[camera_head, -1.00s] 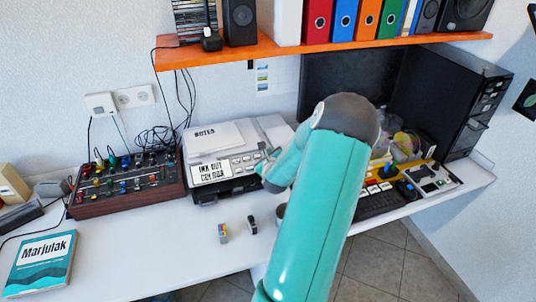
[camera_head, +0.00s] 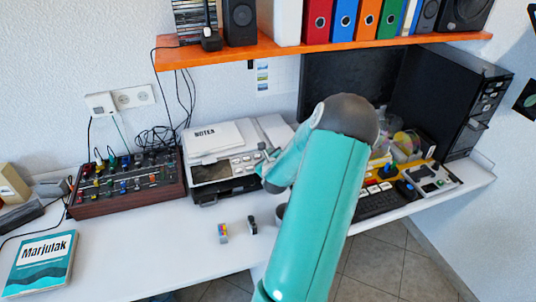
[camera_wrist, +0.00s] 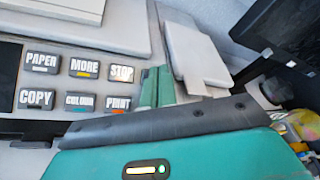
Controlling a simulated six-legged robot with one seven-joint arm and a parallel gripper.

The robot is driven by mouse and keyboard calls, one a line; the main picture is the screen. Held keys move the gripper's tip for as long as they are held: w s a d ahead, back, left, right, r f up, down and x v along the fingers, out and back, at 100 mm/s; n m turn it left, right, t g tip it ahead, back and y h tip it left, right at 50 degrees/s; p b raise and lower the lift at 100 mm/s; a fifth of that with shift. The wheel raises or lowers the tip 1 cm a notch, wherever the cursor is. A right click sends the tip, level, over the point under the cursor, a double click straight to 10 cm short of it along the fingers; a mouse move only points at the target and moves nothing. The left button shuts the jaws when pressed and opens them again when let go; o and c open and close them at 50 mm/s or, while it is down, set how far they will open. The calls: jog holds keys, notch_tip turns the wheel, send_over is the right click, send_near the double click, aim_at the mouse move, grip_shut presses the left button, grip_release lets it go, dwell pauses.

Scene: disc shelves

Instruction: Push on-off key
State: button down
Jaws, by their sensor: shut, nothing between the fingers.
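The printer (camera_head: 274,131) stands on the desk against the wall, with a small display (camera_head: 209,171) that is dark. In the wrist view its panel has a STOP key (camera_wrist: 121,73), a PRINT key (camera_wrist: 118,104) and several other labelled keys. No key marked on-off is readable; the panel behind my fingers is hidden. My gripper (camera_wrist: 157,86) is shut and empty, its green fingers just right of the STOP and PRINT keys. I cannot tell whether the fingertips touch the panel. In the head view my gripper (camera_head: 267,154) is at the right end of the key row.
A mixer box (camera_head: 126,184) with knobs stands left of the printer. A book (camera_head: 40,262) lies at the front left. Two small items, one colourful (camera_head: 223,233) and one dark (camera_head: 252,225), lie before the printer. An orange shelf (camera_head: 330,48) hangs above.

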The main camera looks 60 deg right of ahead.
jog(key=shift+s+a+r, duration=0.25)
jog(key=shift+r, duration=0.3)
jog(key=shift+r, duration=0.1)
jog(key=shift+s+a+r, duration=0.35)
jog(key=shift+r, duration=0.5)
jog(key=shift+s+a+r, duration=0.3)
jog(key=shift+r, duration=0.6)
jog(key=shift+s+a+r, duration=0.35)
jog(key=shift+r, duration=0.5)
